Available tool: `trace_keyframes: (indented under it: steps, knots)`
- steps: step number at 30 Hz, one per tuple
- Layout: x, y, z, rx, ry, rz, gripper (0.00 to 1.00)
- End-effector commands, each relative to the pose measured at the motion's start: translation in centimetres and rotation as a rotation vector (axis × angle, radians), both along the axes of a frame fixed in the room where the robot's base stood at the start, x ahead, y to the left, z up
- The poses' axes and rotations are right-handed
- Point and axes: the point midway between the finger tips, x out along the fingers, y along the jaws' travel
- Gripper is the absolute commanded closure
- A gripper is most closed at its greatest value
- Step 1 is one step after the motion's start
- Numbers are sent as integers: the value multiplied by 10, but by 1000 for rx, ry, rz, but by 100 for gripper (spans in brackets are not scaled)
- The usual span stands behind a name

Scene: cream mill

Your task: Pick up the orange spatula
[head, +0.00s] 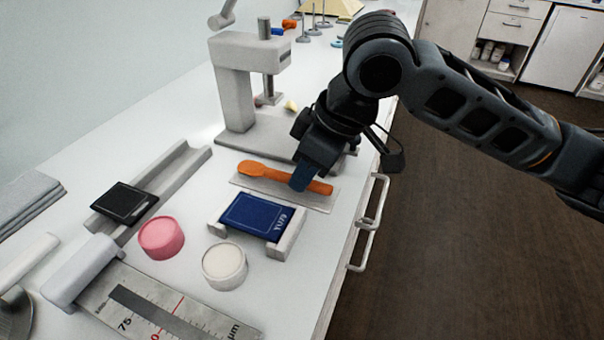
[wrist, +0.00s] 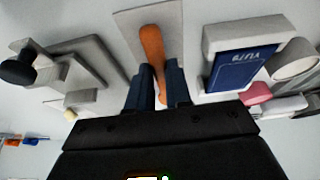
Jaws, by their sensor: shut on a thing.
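The orange spatula (head: 270,176) lies along a pale flat plate (head: 325,204) on the white counter, its broad end to the left and its handle to the right. My gripper (head: 302,184) is over the handle, pointing down, with its blue fingers at the spatula. In the wrist view the spatula (wrist: 152,45) runs down between the two fingers of my gripper (wrist: 160,85), which are shut on it. The spatula appears still at the plate; whether it is raised slightly I cannot tell. Part of the handle is hidden by the fingers.
A dark blue box (head: 256,215) in a grey holder stands close in front of the plate. A grey press (head: 235,85) stands behind. A pink tub (head: 161,238) and a cream tub (head: 225,266) are nearer. A drawer handle (head: 370,225) juts from the counter's right side.

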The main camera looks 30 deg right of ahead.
Motion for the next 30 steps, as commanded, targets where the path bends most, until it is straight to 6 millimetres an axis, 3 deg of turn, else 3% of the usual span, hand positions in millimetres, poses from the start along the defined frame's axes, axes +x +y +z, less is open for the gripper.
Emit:
trace_keyframes:
  steps: [6, 21, 30]
  knots:
    - [0, 1, 32, 0, -4, 2, 100]
    - [-30, -91, 88, 0, -1, -4, 100]
    - [-37, -110, 101, 0, 0, 0, 100]
